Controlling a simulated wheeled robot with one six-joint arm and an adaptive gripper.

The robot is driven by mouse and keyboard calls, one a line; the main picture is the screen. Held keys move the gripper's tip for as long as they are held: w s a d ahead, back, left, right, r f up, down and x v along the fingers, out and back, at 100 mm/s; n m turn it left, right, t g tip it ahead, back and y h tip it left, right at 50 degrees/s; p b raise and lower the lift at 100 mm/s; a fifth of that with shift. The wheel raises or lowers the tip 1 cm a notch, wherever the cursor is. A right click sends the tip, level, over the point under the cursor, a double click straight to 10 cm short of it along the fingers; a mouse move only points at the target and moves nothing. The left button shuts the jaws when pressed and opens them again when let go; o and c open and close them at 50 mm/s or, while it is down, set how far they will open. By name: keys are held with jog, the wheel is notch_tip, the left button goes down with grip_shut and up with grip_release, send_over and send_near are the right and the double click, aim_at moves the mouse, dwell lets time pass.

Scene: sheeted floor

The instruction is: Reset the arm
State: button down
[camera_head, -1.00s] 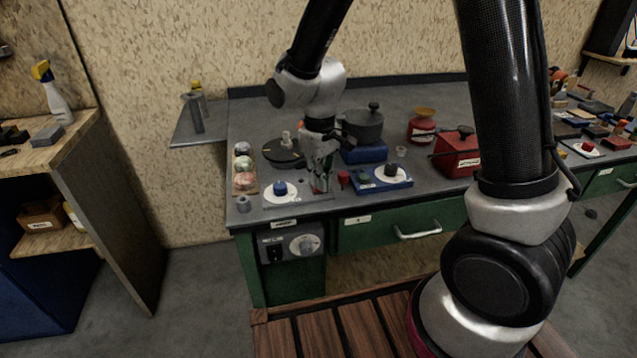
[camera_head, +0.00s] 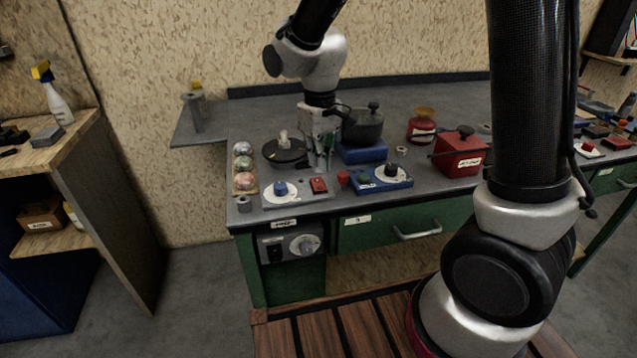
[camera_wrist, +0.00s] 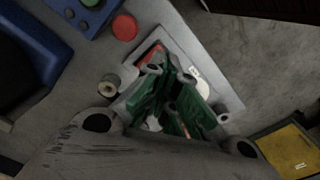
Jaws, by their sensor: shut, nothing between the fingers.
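My gripper (camera_head: 319,166) hangs from the arm over the front of the grey workbench, fingers pointing down. It is shut and holds nothing. In the wrist view its green fingers (camera_wrist: 172,108) come together above a grey plate. That plate (camera_head: 270,200) carries a blue knob (camera_head: 281,188) on a white disc and a red switch (camera_head: 319,185). In the head view the gripper is just behind the red switch, between the black lid (camera_head: 284,151) and the pot. Whether the fingertips touch anything cannot be told.
A dark pot (camera_head: 361,127) stands on a blue block (camera_head: 361,152) right beside my gripper. A blue panel with a dial (camera_head: 391,170) and a red box (camera_head: 460,156) lie to the right. Several balls (camera_head: 243,165) sit in a wooden rack at the left.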

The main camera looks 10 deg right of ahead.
jog(key=shift+r, duration=0.6)
jog(key=s, duration=0.1)
jog(key=s+d, duration=0.1)
jog(key=s, duration=0.1)
jog(key=shift+d+f+g, duration=0.25)
jog(key=shift+d+g, duration=0.1)
jog(key=shift+g, duration=0.05)
jog(key=s+d+r+m+t, duration=0.5)
jog(key=s+d+r, duration=1)
jog(key=d, duration=0.4)
jog(key=shift+s+m, duration=0.5)
jog(key=shift+s, duration=0.05)
jog(key=shift+d, duration=0.1)
